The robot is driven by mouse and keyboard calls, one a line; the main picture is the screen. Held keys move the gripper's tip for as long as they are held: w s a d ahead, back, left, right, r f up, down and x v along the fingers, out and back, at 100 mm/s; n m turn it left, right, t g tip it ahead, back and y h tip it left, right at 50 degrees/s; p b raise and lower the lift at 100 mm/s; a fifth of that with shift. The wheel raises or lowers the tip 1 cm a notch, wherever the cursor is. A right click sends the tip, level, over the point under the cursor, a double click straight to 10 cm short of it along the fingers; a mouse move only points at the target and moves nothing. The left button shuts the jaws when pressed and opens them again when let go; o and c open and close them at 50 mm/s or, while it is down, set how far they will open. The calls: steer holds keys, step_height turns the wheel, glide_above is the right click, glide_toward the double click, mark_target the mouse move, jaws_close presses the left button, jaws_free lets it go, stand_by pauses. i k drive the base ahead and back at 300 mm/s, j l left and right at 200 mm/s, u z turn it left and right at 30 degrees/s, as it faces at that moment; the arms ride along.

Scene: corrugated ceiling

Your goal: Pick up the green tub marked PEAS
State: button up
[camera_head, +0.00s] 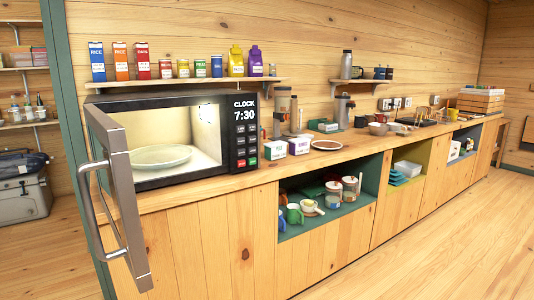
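A small green tub (200,68) stands upright on the upper wall shelf, above the microwave. Its label looks like PEAS, but the letters are small. A yellow tub (183,69) stands to its left and a blue one (216,66) to its right, both close by. My gripper is not in view.
The counter holds dishes and boxes. The floor at right is clear.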

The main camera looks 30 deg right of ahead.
mark_target(273, 151)
steer(key=i+l, duration=0.1)
steer(key=l, duration=0.3)
steer(key=i+l, duration=0.15)
steer(key=l, duration=0.2)
steer(key=i+l, duration=0.1)
steer(key=l, duration=0.3)
steer(key=i+l, duration=0.15)
steer(key=l, duration=0.25)
steer(key=i+l, duration=0.15)
steer(key=l, duration=0.2)
steer(key=i+l, duration=0.35)
steer(key=l, duration=0.3)
steer(key=i+l, duration=0.15)
steer(key=i, duration=0.75)
steer(key=k+l+z, duration=0.05)
